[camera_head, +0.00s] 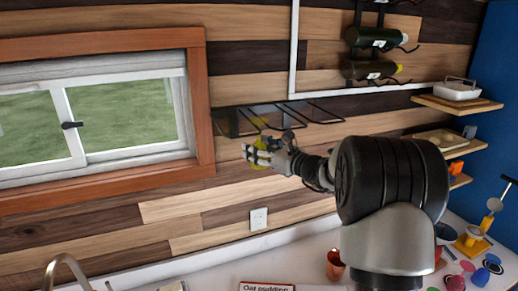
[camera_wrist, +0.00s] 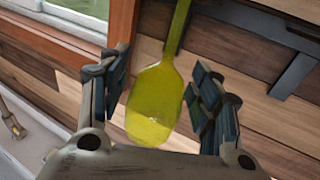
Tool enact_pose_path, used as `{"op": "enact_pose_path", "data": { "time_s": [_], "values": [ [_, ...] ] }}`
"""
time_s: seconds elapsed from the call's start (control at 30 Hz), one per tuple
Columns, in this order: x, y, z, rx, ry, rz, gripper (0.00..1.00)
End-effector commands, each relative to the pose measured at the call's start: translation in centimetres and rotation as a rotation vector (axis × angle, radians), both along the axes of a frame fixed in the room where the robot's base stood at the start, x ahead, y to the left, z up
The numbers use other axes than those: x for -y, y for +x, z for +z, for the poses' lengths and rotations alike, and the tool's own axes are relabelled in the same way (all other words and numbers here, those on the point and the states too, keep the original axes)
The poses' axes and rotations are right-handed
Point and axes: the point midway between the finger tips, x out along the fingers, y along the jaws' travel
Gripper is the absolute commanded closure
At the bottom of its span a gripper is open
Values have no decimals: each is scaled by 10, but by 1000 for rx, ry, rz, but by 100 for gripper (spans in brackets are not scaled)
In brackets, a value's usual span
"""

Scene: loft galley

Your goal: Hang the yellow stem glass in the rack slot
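The yellow stem glass (camera_wrist: 155,100) is upside down in the wrist view, with its bowl low and its stem running up out of the picture. In the head view, the glass (camera_head: 261,160) shows as small yellow patches, mostly hidden by my gripper (camera_head: 266,153). My gripper is open around the bowl; in the wrist view, a gap shows between the glass and each finger. The dark rack (camera_head: 275,118) is on the wall just above my gripper, and the stem reaches up towards its left part. The foot is out of the wrist view, so its seating in a slot cannot be told.
A wood-framed window (camera_head: 205,110) is left of the rack. Bottles (camera_head: 372,70) lie in a holder above right. Wooden shelves (camera_head: 458,103) are at right. The white counter (camera_head: 210,272) below holds a copper cup (camera_head: 335,264) and several small items.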

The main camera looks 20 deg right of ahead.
Motion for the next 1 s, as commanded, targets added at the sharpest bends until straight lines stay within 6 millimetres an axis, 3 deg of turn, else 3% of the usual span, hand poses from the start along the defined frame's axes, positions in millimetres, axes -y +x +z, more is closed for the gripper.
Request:
{"op": "enact_pose_path", "data": {
  "time_s": [0.13,0.57,1.0],
  "values": [
    [0,0,0,0,0,0,29],
    [4,-6,0,-1,0,-2,29],
    [36,-85,5,0,-1,-4,29]
  ]
}}
